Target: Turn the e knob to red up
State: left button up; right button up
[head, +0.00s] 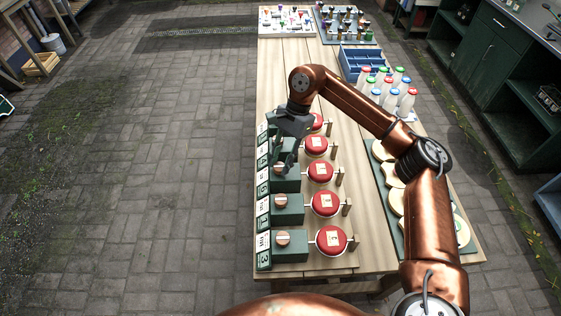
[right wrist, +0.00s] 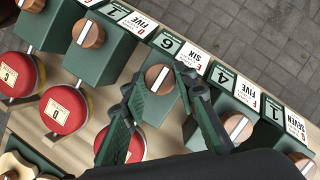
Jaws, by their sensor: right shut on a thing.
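The e knob (right wrist: 157,79) is a copper-coloured round knob with a pale stripe across its face, on a green box (right wrist: 152,104) beside a card reading SIX. The stripe is tilted in the right wrist view; no red mark on the knob can be made out. My right gripper (right wrist: 159,76) is shut on the knob, one dark green finger on each side. In the head view my right gripper (head: 284,167) reaches down to the row of boxes, and the knob is partly covered. My left gripper is not in view.
Similar knobs (right wrist: 88,33) on green boxes stand closely on both sides. Red round lids (head: 325,204) line the row's right side. Bottles (head: 390,88), a blue tray (head: 362,61) and a green board (head: 388,195) with pale discs share the table.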

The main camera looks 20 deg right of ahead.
jog(key=o, duration=1.2)
jog(key=shift+c, duration=0.2)
jog(key=v, duration=1.2)
